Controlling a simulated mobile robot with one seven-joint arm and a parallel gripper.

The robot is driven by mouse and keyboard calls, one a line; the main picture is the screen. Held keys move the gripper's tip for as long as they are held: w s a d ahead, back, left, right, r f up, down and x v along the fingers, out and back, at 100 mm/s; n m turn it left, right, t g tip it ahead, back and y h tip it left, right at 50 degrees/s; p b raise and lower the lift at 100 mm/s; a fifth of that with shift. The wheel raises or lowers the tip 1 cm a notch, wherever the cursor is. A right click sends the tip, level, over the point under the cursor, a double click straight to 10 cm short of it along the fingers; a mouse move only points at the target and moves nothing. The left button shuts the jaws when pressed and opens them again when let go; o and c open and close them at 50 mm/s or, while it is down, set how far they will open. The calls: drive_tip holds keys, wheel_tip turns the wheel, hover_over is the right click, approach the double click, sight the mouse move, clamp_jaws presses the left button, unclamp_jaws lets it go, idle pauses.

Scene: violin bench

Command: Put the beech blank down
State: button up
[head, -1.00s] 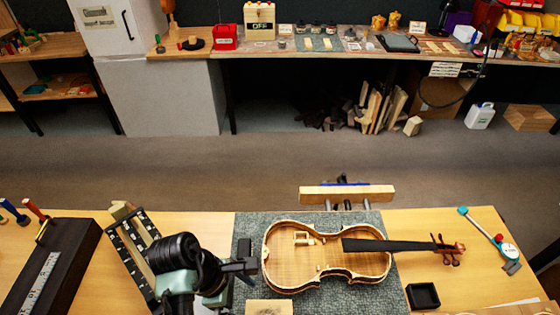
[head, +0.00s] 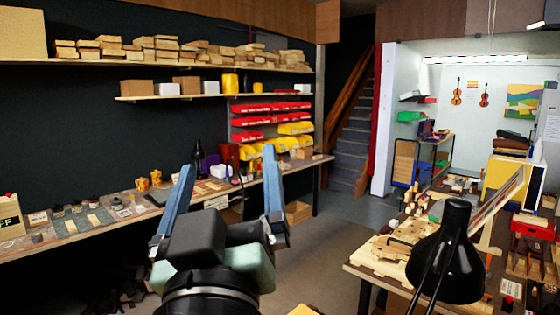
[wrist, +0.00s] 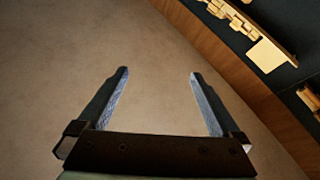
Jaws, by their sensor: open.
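My gripper (head: 229,160) is raised in the middle of the head view with its two blue-grey fingers pointing up and spread wide. It is open, and the gap between the fingers is empty; the wrist view also shows the open fingers (wrist: 158,72) with nothing between them. I cannot pick out the beech blank in either current view. Many pale wood pieces (head: 160,46) lie on the high shelf, but I cannot tell whether any is the beech blank.
A long bench (head: 120,217) with small items runs along the dark wall at left. A second bench with wooden parts (head: 400,250) and a black lamp (head: 452,250) stands at lower right. Open floor (head: 315,262) lies between them. Stairs (head: 357,130) rise behind.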

drive_tip(key=s+d+r+m+t+h, duration=0.2)
drive_tip(key=s+d+r+m+t, duration=0.2)
drive_tip(key=s+d+r, duration=0.3)
wheel_tip(320, 180, up, 3)
drive_tip(key=shift+s+r+m+t+h, duration=0.15)
drive_tip(key=shift+s+m+t+h, duration=0.25)
drive_tip(key=shift+s, duration=0.4)
drive_tip(key=shift+c, duration=0.2)
